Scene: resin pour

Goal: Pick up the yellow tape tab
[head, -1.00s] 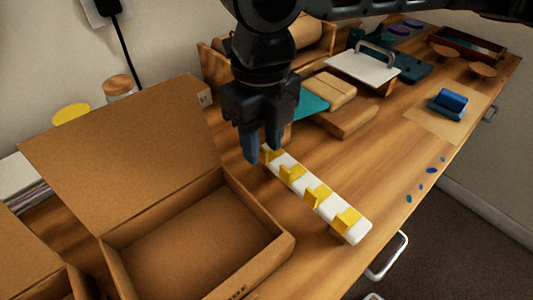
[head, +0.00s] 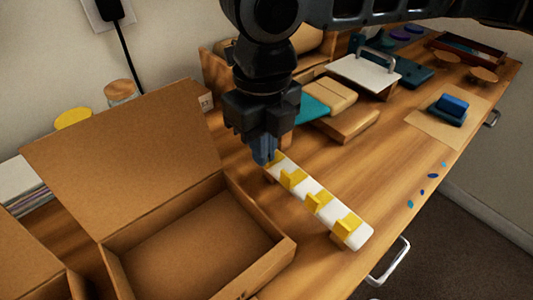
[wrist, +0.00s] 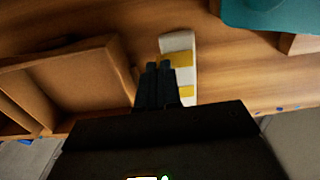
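A white strip (head: 331,211) lies on the wooden table with several yellow tape tabs along it, such as the tab at the near end (head: 347,225) and a middle tab (head: 292,179). The far-end yellow tape tab (head: 276,157) is right at my fingertips and partly hidden by them. My gripper (head: 265,158) points down there, its blue fingers close together, seemingly shut on that tab's upright part. In the wrist view the dark fingers (wrist: 160,70) are nearly together over the strip (wrist: 176,43), beside yellow patches (wrist: 180,60); the grip itself is hidden.
An open cardboard box (head: 285,250) stands left of the strip, its lid (head: 130,160) raised. Behind are a teal item (head: 311,108), wooden blocks (head: 347,126) and a white board with a handle (head: 362,70).

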